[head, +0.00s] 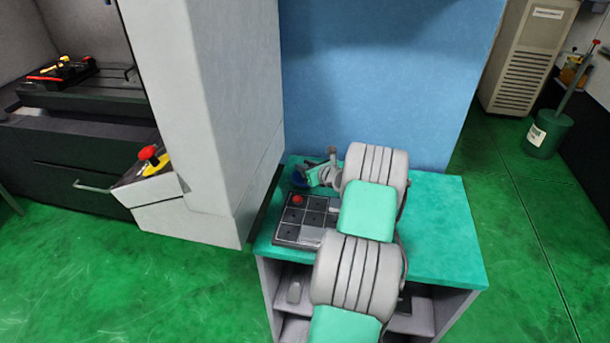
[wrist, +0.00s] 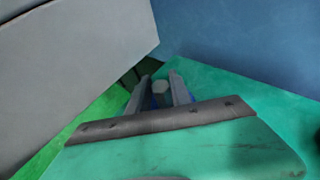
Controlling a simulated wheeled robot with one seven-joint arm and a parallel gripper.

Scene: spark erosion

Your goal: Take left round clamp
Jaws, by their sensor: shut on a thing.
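My gripper (head: 308,174) is above the back left part of the green tabletop, just behind the black compartment tray. In the wrist view my gripper (wrist: 160,83) has its two grey fingers on either side of a small grey piece with blue beside it, the round clamp (wrist: 160,88). The fingers are shut on it. In the head view a blue part of the clamp (head: 299,179) shows at the fingers; the rest is hidden. Whether it is clear of the table cannot be told.
The compartment tray (head: 288,234) has a red round piece (head: 297,199) in its back left cell. The green tabletop (head: 446,230) is clear on the right. A grey machine column (head: 225,110) stands close on the left, and a blue panel (head: 390,80) rises behind.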

